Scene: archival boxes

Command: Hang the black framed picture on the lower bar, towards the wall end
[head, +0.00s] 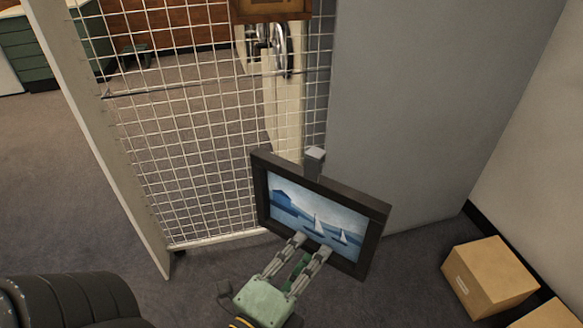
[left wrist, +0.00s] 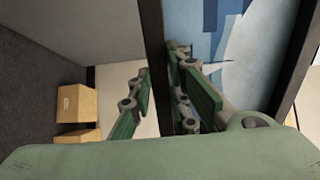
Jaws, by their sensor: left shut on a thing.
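The black framed picture (head: 374,240) shows white sailboats on blue water. It is tilted in the head view, in front of the foot of the mesh panel. My left gripper (head: 311,244) is shut on its lower frame edge. In the left wrist view, one finger of the left gripper (left wrist: 163,100) is in front of the picture (left wrist: 234,38) and the other beside its dark frame. A thin dark bar (head: 200,87) crosses the mesh, above and left of the picture and apart from it. My right gripper is not in view.
A brown-framed picture (head: 271,9) hangs at the top of the white wire mesh (head: 190,150). A grey panel (head: 410,110) stands to the right. Cardboard boxes (head: 490,275) lie by the right wall. A black padded seat (head: 75,300) is at lower left.

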